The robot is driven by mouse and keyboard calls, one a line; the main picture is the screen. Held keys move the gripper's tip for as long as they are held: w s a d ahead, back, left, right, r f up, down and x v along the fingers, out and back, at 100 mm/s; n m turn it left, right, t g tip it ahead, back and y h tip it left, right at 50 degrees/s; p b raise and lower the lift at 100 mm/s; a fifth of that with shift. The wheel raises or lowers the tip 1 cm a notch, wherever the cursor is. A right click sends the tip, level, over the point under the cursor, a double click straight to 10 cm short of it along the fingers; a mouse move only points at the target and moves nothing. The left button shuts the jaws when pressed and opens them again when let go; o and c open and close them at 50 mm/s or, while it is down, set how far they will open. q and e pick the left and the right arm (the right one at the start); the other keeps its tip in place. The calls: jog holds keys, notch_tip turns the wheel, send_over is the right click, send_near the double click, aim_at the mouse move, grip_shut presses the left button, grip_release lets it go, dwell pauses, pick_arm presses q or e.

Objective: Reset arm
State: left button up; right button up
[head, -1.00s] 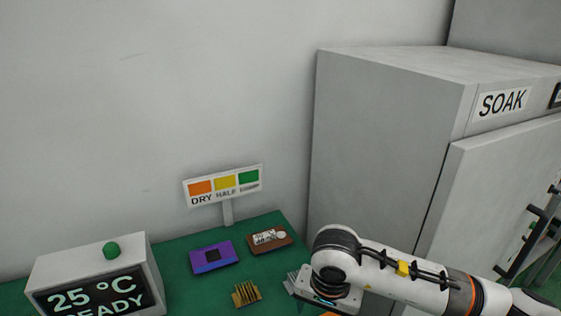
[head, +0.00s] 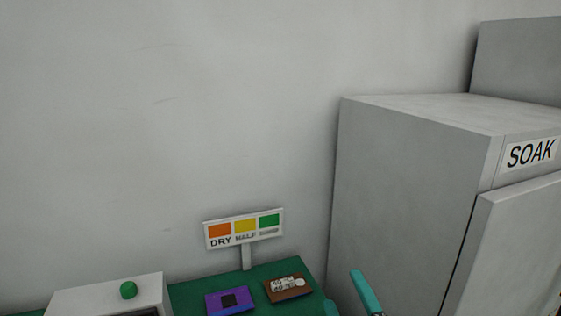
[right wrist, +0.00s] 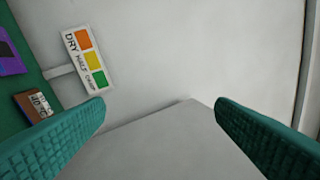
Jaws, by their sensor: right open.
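My right gripper (right wrist: 160,130) shows in the right wrist view as two teal textured fingers set wide apart, with nothing between them. In the head view its teal fingers (head: 349,300) rise from the bottom edge, in front of the grey SOAK cabinet (head: 410,190) and at the right end of the green table. Most of the right arm is below the head view. The left gripper is in neither view.
A purple board (head: 231,301) and a brown module (head: 285,288) lie on the green table (head: 190,292). A DRY/HALF colour sign (head: 244,229) stands behind them. The wall behind is bare.

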jog(key=s+d+f+m+g+h, duration=0.3)
jog(key=d+f+m+g, duration=0.15)
jog(key=f, duration=0.35)
jog(key=s+d+f+m+g+h, duration=0.2)
jog(key=d+f+m+g+h, duration=0.15)
jog(key=f+m, duration=0.4)
jog(key=s+d+f+m+g+y, duration=0.2)
jog(key=s+f+m+g, duration=0.2)
jog(key=s+f+g, duration=0.8)
notch_tip(320, 180, down, 15)
jog(key=s+t, duration=0.2)
jog(key=s+f, duration=0.6)
jog(key=f, duration=0.5)
jog(key=s+d+f+n+g, duration=0.1)
jog(key=s+f, duration=0.5)
jog(key=f, duration=0.5)
jog(key=shift+f, duration=0.3)
jog(key=shift+g+h, duration=0.35)
jog(key=shift+g, duration=0.05)
jog(key=s+f, duration=0.1)
jog(key=s, duration=0.1)
jog(key=s+d+f, duration=0.1)
jog(key=s+f, duration=0.1)
jog(key=s, duration=0.1)
jog(key=s+f, duration=0.1)
jog(key=s, duration=0.1)
jog(key=shift+s+d+f, duration=0.15)
jog(key=shift+s+d, duration=0.1)
jog(key=shift+d, duration=0.1)
jog(key=shift+c, duration=0.5)
